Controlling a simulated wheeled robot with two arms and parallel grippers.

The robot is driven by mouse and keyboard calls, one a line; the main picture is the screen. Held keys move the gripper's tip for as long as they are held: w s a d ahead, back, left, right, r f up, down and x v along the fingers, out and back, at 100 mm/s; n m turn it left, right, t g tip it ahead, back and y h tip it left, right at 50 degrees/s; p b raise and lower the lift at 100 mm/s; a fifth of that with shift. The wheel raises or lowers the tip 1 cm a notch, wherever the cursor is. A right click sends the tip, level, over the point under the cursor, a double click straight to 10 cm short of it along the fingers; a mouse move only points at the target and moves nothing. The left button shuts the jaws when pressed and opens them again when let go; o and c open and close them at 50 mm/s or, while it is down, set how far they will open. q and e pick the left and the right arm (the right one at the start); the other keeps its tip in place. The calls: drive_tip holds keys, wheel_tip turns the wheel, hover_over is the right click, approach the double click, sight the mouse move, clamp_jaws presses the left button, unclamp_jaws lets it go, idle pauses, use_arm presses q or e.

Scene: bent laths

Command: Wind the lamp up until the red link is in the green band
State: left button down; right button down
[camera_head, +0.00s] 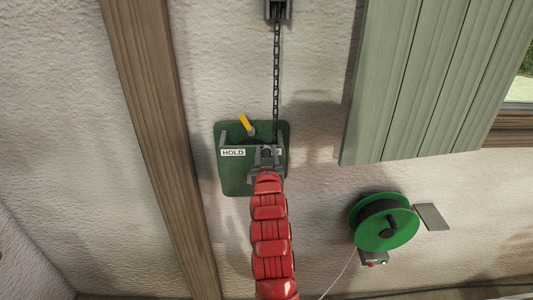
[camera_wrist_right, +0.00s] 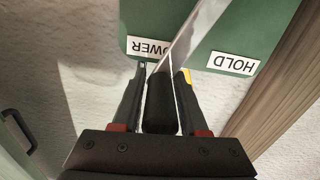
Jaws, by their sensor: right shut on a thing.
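A green winch plate (camera_head: 236,181) is fixed to the wall, with a HOLD label (camera_head: 232,153) at its left. A yellow-tipped lever (camera_head: 246,123) leans up and left, toward the HOLD side. A dark chain (camera_head: 277,80) runs from the plate up to a pulley (camera_head: 278,10). My right gripper (camera_head: 266,153) is in front of the plate, hiding part of the winch. In the wrist view, it (camera_wrist_right: 161,80) is shut on a black crank handle (camera_wrist_right: 161,103). A pale crank bar (camera_wrist_right: 198,30) passes behind. The lamp, red link and green band do not show. My left gripper is not in view.
A wooden post (camera_head: 160,130) stands left of the plate. A green shutter (camera_head: 430,80) is at the upper right. A green cable reel (camera_head: 385,228) hangs at the lower right, with a small switch box (camera_head: 373,259) below it.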

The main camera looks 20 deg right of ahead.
drive_tip(key=shift+f, duration=0.1)
idle(0.4)
drive_tip(key=d+f+m+b, duration=0.2)
drive_tip(key=b, duration=0.3)
drive_tip(key=s+d+f+m+b, duration=0.1)
drive_tip(key=d+f+m+b, duration=0.1)
drive_tip(key=b, duration=0.4)
drive_tip(key=shift+s+d+m, duration=0.1)
drive_tip(key=shift+s+m, duration=0.1)
drive_tip(key=shift+m, duration=0.4)
drive_tip(key=shift+r, duration=0.1)
drive_tip(key=c, duration=0.6)
unclamp_jaws()
drive_tip(key=shift+r, duration=0.15)
drive_tip(key=shift+r, duration=0.1)
